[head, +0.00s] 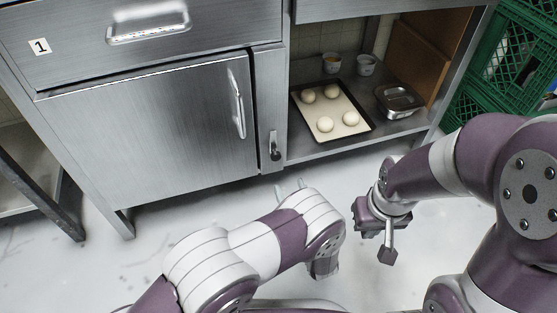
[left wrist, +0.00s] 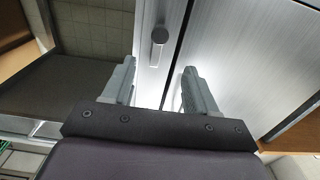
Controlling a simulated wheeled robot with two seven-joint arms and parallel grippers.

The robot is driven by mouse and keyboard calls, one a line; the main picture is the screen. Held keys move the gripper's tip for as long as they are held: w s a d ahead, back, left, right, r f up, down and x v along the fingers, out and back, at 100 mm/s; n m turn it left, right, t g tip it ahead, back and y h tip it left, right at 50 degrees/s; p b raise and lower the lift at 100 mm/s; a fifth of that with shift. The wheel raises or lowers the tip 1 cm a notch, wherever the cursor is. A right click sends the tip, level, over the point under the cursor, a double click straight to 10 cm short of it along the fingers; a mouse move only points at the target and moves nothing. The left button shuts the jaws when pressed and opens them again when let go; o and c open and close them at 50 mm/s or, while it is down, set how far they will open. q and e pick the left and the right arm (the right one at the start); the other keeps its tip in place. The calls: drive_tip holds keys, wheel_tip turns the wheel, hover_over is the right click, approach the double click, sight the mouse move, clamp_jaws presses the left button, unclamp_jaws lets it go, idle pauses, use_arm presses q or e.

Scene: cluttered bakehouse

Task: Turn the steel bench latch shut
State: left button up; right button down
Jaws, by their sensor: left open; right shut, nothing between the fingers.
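The steel bench latch (head: 274,146) is a small lever on the narrow steel post right of the cabinet door (head: 160,125). In the head view the lever hangs roughly straight down along the post. In the left wrist view its rounded end (left wrist: 160,35) shows ahead, between the directions of the two fingers. My left gripper (head: 290,187) is open and empty, below and slightly right of the latch, apart from it; its fingers (left wrist: 158,85) also show in the left wrist view. The door looks closed. My right gripper (head: 388,252) is shut and empty, off to the right above the floor.
A drawer (head: 140,36) marked 1 is above the door. Right of the post, an open shelf holds a tray (head: 362,131) of dough balls, a metal pan (head: 400,99) and small cups (head: 365,64). Green crates (head: 490,85) stand far right. The pale floor in front is clear.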

sight(276, 158)
use_arm(q)
drive_tip(key=b+x, duration=0.2)
drive_tip(key=x, duration=0.1)
drive_tip(key=b+x, duration=0.1)
drive_tip(key=x, duration=0.3)
drive_tip(key=b+x, duration=0.2)
drive_tip(key=x, duration=0.2)
drive_tip(key=shift+f+b, duration=0.35)
drive_tip(key=shift+w+r, duration=0.2)
drive_tip(key=shift+w, duration=0.1)
clamp_jaws()
drive_tip(key=shift+a, duration=0.1)
